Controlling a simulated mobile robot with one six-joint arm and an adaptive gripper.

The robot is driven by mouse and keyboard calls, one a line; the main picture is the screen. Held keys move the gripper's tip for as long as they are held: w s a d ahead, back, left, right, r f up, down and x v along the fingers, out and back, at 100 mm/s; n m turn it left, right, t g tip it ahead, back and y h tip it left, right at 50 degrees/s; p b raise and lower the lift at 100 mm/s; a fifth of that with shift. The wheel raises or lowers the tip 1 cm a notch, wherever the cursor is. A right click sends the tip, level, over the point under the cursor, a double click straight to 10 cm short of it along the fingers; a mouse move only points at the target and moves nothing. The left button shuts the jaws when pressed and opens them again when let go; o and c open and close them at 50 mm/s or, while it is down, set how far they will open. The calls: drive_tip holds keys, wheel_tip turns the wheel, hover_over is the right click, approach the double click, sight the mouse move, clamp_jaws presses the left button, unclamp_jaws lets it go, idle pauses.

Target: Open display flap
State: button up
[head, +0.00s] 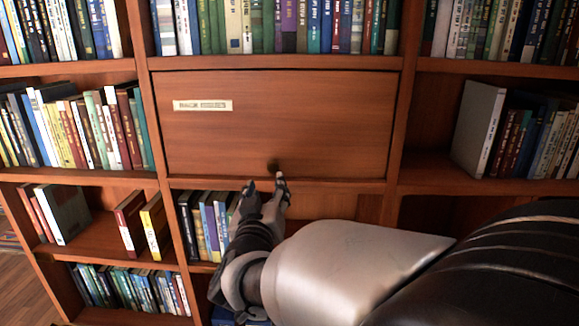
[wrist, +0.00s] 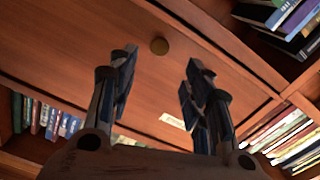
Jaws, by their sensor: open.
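The display flap (head: 300,125) is a wide reddish-brown wooden panel in the middle of the bookcase, and it is closed. A pale label (head: 203,105) sits at its upper left. A small round dark knob (head: 273,167) is near its bottom edge. My gripper (head: 265,183) is just below the knob in the head view. The fingers hold nothing, and no contact with the knob shows.
Books (head: 275,25) fill the shelf above the flap. Books also stand in the left bays (head: 85,125) and the right bay (head: 540,135). Below the flap, books (head: 203,220) stand left of my gripper. My arm covers the lower right.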

sight(272, 168)
drive_tip(key=w+p, duration=0.1)
drive_tip(key=w, duration=0.9)
drive_tip(key=shift+w+d+p, duration=0.2)
drive_tip(key=shift+w+p, duration=0.2)
drive_tip(key=shift+c, duration=0.5)
clamp_jaws()
